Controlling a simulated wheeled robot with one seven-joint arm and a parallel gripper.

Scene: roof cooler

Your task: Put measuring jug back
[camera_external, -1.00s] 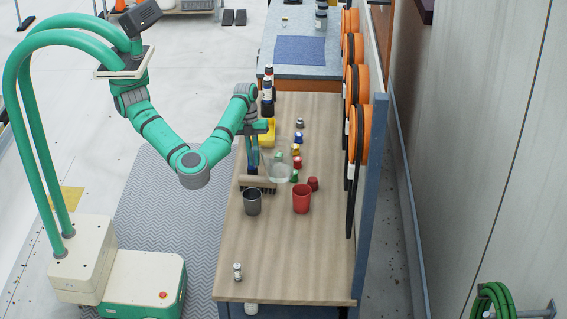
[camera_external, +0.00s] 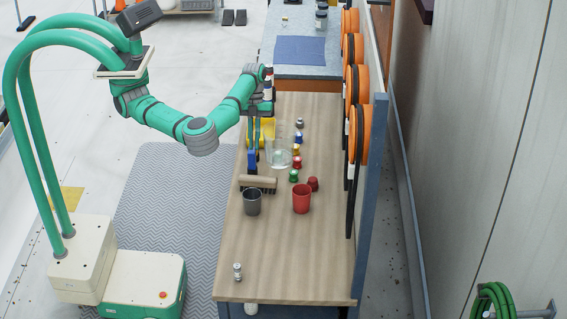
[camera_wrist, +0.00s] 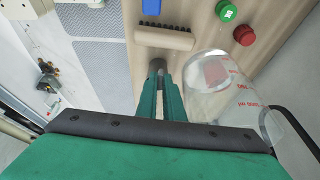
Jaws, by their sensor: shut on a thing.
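The measuring jug (camera_external: 279,152) is clear with red markings. In the external view it is upright above the left-middle of the wooden bench, among small coloured caps. In the wrist view the jug (camera_wrist: 222,88) is large and close, just right of my gripper's green fingers (camera_wrist: 160,78). I cannot tell whether the jug's base touches the bench.
A brush (camera_external: 258,183), a grey cup (camera_external: 252,202) and a red cup (camera_external: 302,199) stand nearer the camera. A blue item (camera_external: 253,160) and a yellow item (camera_external: 268,127) are left of the jug. The bench front is mostly clear (camera_external: 290,260).

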